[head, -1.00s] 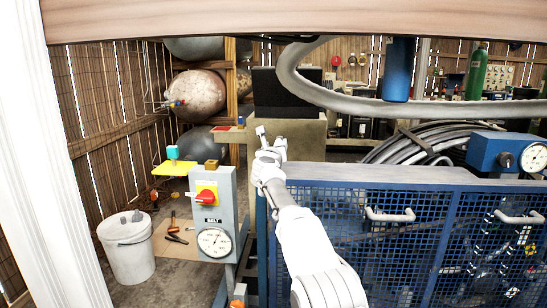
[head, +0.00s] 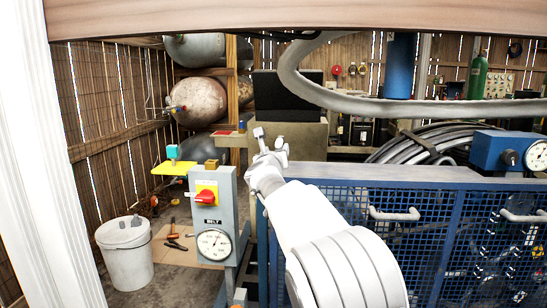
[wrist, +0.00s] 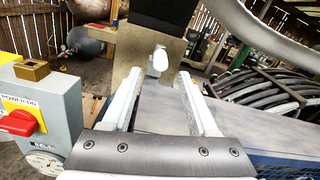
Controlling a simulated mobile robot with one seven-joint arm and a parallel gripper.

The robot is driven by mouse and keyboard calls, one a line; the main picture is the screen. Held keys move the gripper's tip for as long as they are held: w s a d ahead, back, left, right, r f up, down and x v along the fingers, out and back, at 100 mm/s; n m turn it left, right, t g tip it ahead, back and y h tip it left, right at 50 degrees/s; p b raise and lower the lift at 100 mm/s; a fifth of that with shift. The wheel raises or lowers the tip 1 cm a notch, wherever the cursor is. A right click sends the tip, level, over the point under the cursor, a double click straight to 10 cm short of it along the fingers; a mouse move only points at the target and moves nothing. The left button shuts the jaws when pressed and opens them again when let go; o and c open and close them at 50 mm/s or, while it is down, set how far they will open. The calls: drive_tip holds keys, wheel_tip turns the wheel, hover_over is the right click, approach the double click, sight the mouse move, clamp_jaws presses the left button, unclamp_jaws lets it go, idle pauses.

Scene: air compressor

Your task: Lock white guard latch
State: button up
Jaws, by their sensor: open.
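My gripper (head: 270,140) is at the left end of the blue mesh guard (head: 400,174), above its top edge. In the wrist view my gripper (wrist: 158,80) is open, its two pale fingers apart with nothing held between them. A small white rounded piece (wrist: 159,60), which looks like the guard latch, shows just beyond and between the fingertips, in front of a tan block. I cannot tell whether it touches a finger, or whether it is locked. In the head view I cannot make the latch out apart from my gripper.
A grey control box (head: 212,220) with a red switch and a gauge stands left of the guard. A tan block (head: 300,135) with a black top is behind my gripper. A thick grey hose (head: 330,97) curves overhead. A white bucket (head: 125,255) stands at left.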

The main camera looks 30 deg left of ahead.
drive_tip(key=shift+v, duration=2.15)
drive_tip(key=shift+a, duration=0.1)
